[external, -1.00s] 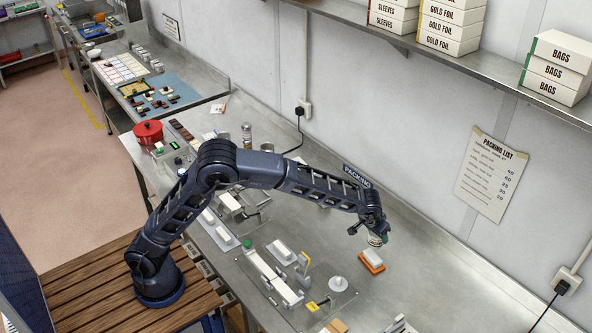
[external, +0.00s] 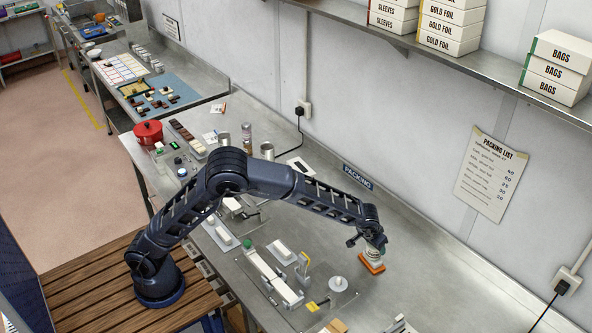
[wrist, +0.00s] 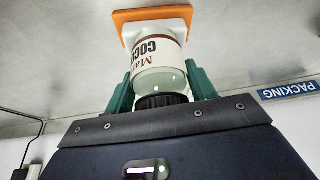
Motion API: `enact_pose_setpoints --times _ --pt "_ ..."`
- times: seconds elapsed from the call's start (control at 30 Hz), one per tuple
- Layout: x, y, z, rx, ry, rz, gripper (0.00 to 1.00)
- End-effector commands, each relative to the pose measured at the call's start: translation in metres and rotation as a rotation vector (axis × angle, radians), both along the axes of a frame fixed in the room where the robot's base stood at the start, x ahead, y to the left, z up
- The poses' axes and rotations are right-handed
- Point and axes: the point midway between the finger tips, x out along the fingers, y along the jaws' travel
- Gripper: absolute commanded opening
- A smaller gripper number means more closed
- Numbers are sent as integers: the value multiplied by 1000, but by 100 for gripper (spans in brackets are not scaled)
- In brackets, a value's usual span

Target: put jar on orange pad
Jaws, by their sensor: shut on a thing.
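The jar (external: 374,252) is pale glass with a dark lid and a white and brown label. It stands roughly upright in my gripper (external: 367,242). In the wrist view the two green fingers of my gripper (wrist: 161,82) are shut on the jar (wrist: 157,55) from both sides, near its lid. The orange pad (external: 373,269) lies on the steel bench, right under the jar. In the wrist view the orange pad (wrist: 122,15) shows a white middle, with the jar's base over it. I cannot tell whether the base touches the pad.
A fixture with a round white disc (external: 338,284) and a yellow-tipped part stands left of the pad. A "PACKING" sign (external: 357,177) is on the wall edge behind. The bench to the right of the pad is clear.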

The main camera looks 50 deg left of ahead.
Motion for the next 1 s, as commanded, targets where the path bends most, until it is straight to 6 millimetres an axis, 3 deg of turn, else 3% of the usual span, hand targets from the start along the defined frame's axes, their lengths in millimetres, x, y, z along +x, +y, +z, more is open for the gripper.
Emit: enact_pose_setpoints --times 0.03,0.1,0.13,0.53,1.0 --pt "0 0 0 0 0 0 61" --pt "0 0 0 0 0 0 75" --pt "0 0 0 0 0 0 77" --pt "-2 0 8 -2 -1 -1 77" --pt "-34 -1 84 -1 -2 -2 77"
